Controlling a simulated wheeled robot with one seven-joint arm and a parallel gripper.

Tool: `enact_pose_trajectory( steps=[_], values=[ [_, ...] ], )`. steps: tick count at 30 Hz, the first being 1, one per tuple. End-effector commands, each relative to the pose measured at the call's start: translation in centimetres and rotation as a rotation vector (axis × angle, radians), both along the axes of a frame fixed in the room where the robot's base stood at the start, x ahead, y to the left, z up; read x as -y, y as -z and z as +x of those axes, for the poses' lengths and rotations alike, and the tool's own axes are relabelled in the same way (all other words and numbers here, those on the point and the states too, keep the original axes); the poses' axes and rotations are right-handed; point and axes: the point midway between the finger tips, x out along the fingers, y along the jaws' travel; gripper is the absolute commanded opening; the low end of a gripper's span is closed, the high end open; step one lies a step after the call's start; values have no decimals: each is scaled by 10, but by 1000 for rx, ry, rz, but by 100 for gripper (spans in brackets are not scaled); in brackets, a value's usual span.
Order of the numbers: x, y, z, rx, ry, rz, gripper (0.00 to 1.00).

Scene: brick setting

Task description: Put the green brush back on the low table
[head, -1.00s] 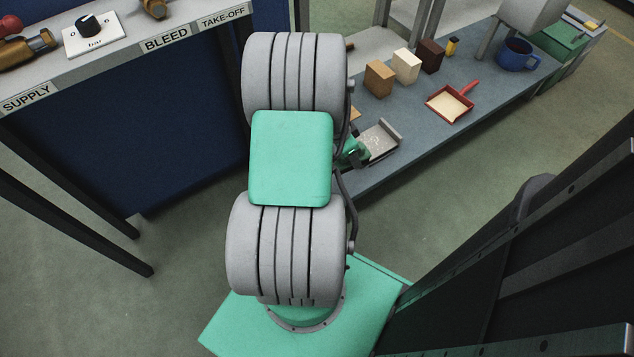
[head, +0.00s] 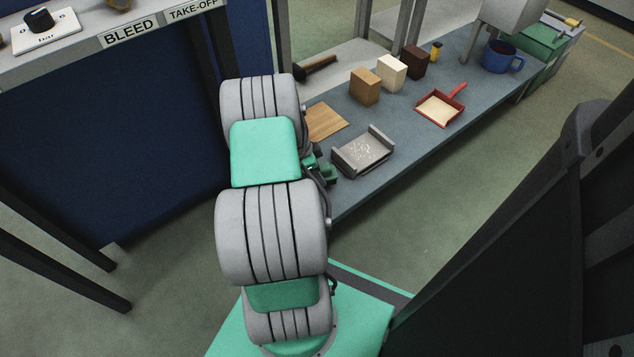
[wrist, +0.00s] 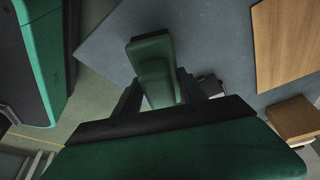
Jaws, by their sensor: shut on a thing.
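The green brush (wrist: 152,62) shows in the wrist view, between the two dark fingers of my gripper (wrist: 160,92). My gripper is shut on it. Beyond it, the low table's grey-blue top (wrist: 215,35) fills much of the view. In the head view, my gripper is mostly hidden behind my arm, at the near left part of the low table (head: 405,142). Only small green parts show there, and I cannot tell brush from gripper. Whether the brush touches the table is unclear.
A metal tray-like block (head: 363,152) lies right of my gripper, and a wooden board (head: 326,121) lies behind. Several blocks, such as the tan one (head: 365,86), a red dustpan (head: 438,107) and a blue mug (head: 497,58) stand farther back. Bare tabletop lies between block and dustpan.

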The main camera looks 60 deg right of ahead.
Motion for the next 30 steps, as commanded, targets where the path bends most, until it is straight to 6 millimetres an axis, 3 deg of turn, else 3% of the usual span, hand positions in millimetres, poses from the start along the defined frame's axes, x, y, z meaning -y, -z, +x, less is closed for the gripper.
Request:
enact_pose_trajectory(
  steps=[1, 4, 15, 16, 23, 30],
  values=[
    [-1, 16, 2, -1, -2, 2, 0],
    [-1, 34, 2, -1, -2, 2, 0],
    [-1, 36, 1, 0, -3, 1, 0],
    [-1, 36, 1, 0, -2, 2, 50],
    [-1, 35, 1, 0, -3, 1, 69],
    [-1, 34, 1, 0, -3, 1, 70]
  ],
)
